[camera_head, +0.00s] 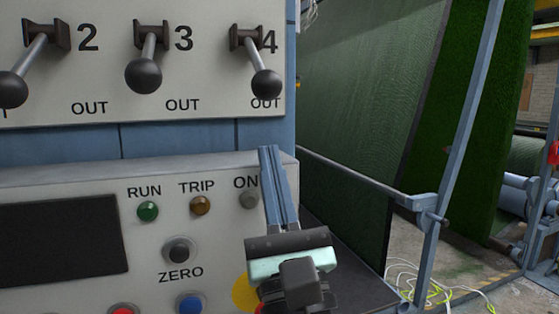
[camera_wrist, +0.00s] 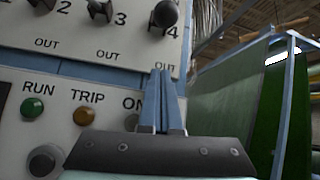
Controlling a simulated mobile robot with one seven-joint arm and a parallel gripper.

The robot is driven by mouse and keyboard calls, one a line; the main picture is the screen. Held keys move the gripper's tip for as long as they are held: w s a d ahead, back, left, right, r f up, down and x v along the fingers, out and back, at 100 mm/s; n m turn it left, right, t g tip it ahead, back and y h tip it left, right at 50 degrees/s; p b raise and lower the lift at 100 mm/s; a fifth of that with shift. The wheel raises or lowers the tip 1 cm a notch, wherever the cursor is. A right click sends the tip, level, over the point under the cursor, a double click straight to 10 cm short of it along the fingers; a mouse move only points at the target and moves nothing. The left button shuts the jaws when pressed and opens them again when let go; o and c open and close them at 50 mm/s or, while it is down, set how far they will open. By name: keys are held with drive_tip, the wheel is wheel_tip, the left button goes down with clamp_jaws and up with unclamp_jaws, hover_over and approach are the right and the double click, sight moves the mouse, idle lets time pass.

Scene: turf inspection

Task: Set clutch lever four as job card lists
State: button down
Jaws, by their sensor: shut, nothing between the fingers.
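Clutch lever four (camera_head: 266,84) is a dark ball knob on a grey rod, under the numeral 4 on the pale upper panel. In the wrist view, the closed fingertips (camera_wrist: 161,72) are below the knob. No job card shows in either view.
Lever three (camera_head: 144,75) hangs nearly straight down; lever two (camera_head: 14,88) leans left. The lower console has RUN (camera_head: 148,211) and TRIP (camera_head: 201,205) lamps, a ZERO button (camera_head: 180,250) and a dark screen (camera_head: 62,243). Blue frame posts and green turf (camera_head: 370,90) stand at right.

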sight(257, 60)
drive_tip(key=p+x, duration=0.2)
drive_tip(key=x, duration=0.4)
drive_tip(key=shift+s+r, duration=0.1)
drive_tip(key=shift+r+p, duration=0.35)
drive_tip(key=shift+s+d+r+p, duration=0.1)
drive_tip(key=shift+s+r+p, duration=0.1)
drive_tip(key=shift+s+p, duration=0.5)
drive_tip(key=shift+s+d+r+p, duration=0.1)
drive_tip(key=shift+s+r+p, duration=0.25)
drive_tip(key=shift+s, duration=0.55)
drive_tip(key=shift+f, duration=0.1)
drive_tip(key=shift+w, duration=0.1)
